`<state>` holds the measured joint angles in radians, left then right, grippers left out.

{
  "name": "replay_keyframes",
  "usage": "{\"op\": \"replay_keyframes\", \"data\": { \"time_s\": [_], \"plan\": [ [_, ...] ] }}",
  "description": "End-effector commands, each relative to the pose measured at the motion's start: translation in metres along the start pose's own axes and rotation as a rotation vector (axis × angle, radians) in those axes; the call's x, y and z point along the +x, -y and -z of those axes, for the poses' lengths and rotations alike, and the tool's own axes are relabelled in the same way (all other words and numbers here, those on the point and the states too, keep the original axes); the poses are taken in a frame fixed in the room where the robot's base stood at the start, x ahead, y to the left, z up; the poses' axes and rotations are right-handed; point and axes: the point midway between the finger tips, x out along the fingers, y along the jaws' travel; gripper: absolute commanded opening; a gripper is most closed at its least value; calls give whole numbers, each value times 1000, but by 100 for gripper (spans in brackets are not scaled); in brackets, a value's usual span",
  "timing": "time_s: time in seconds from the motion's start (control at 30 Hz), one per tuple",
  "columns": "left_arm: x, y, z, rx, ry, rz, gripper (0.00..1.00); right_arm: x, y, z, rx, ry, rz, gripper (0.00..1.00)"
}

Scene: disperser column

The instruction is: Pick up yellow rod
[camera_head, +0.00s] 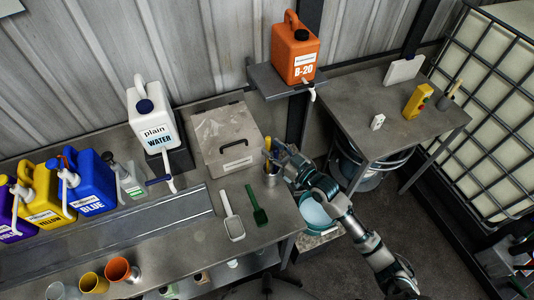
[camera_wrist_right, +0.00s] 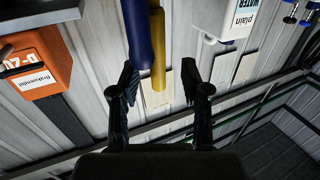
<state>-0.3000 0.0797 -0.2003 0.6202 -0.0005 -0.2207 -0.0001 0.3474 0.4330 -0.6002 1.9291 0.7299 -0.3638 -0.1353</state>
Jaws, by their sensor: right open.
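The yellow rod (camera_head: 267,144) stands in a metal cup (camera_head: 271,178) on the workbench, just right of the grey lidded box. In the right wrist view the yellow rod (camera_wrist_right: 157,50) hangs down from the top edge, next to a thicker blue rod (camera_wrist_right: 138,35). My right gripper (camera_head: 278,152) is beside the rods at the cup in the head view. In the wrist view my right gripper (camera_wrist_right: 159,75) is open, and the yellow rod's end appears between its fingers. I cannot tell whether a finger touches it. My left gripper is not in view.
A grey box (camera_head: 212,130), a white scoop (camera_head: 232,217) and a green scoop (camera_head: 257,206) lie near the cup. An orange canister (camera_head: 294,50) stands on a shelf behind. A white water canister (camera_head: 150,120) and coloured canisters are to the left. A side table (camera_head: 380,100) is right.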

Motion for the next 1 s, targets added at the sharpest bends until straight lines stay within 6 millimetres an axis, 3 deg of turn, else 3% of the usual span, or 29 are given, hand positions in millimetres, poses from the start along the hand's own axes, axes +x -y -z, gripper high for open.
{"op": "replay_keyframes", "data": {
  "time_s": [0.2,0.47,0.6,0.67,1.0],
  "plan": [
    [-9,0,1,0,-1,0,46,30,-1,2,1,-1,-1,46],
    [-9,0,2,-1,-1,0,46,32,-1,1,0,-1,0,46],
    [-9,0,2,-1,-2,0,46,32,-1,1,0,-1,0,11],
    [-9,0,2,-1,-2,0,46,32,-1,1,0,-1,0,0],
    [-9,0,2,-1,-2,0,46,32,-1,1,0,-1,0,0]
  ]
}}
